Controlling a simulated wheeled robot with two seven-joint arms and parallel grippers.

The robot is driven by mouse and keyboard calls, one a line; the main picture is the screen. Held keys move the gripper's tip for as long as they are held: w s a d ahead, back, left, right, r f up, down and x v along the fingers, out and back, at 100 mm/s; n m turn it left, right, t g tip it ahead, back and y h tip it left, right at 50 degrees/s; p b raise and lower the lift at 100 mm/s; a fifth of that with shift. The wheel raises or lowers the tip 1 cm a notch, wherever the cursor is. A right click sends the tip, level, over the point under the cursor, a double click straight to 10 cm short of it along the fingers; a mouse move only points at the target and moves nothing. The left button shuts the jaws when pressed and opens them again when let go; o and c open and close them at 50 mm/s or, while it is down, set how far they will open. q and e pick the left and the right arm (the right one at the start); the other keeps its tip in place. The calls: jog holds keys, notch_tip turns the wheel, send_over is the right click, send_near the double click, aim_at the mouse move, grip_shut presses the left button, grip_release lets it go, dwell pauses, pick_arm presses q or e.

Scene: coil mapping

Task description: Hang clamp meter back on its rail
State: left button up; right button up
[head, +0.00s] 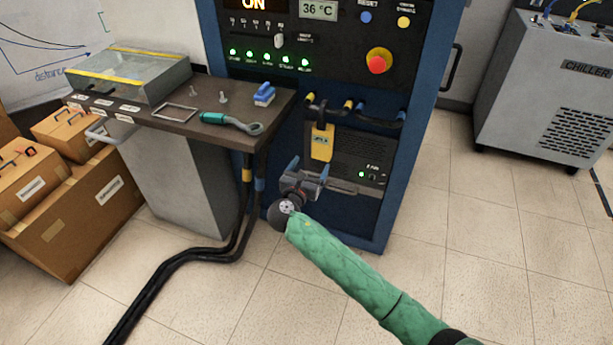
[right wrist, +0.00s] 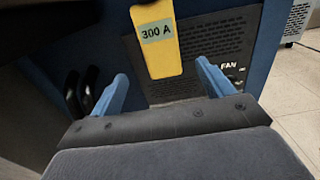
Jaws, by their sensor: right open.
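The yellow clamp meter (head: 321,145) hangs upright at the front of the blue cabinet, its dark top at the black cables. Whether it is around a cable or on a rail I cannot tell. In the right wrist view its lower body (right wrist: 160,45), reading "300 A", shows beyond the fingers; its top is cut off. My right gripper (head: 304,178) is open and empty just below the meter in the head view. In the right wrist view its two blue fingers (right wrist: 162,82) stand apart on either side of the meter's lower end, with no clear contact. My left gripper is not in view.
Black cables (head: 380,124) with coloured bands cross the cabinet front (head: 345,225) beside the meter. At left, a bench (head: 190,120) holds a teal ring-ended tool (head: 230,122), a blue-topped item (head: 264,95) and a clear-sided box (head: 130,75). Boxes (head: 75,225) and a chiller (head: 540,90) flank the floor.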

aim_at(321, 147)
jog(key=b+x, duration=0.3)
jog(key=x, duration=0.3)
jog(key=shift+w+f, duration=0.15)
jog(key=x, duration=0.3)
jog(key=shift+d, duration=0.1)
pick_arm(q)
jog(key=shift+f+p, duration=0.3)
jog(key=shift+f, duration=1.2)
pick_arm(e)
jog(key=shift+x, duration=1.15)
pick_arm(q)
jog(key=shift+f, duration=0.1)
pick_arm(e)
jog(key=c, duration=1.2)
jog(key=shift+r+p, duration=0.6)
jog(key=shift+c, duration=0.2)
pick_arm(q)
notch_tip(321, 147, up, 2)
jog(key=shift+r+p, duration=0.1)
jog(key=shift+p, duration=0.3)
pick_arm(e)
jog(key=shift+r, duration=0.3)
pick_arm(q)
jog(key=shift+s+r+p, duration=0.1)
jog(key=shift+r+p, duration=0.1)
jog(key=shift+p, duration=0.2)
pick_arm(e)
jog(key=shift+r, duration=0.3)
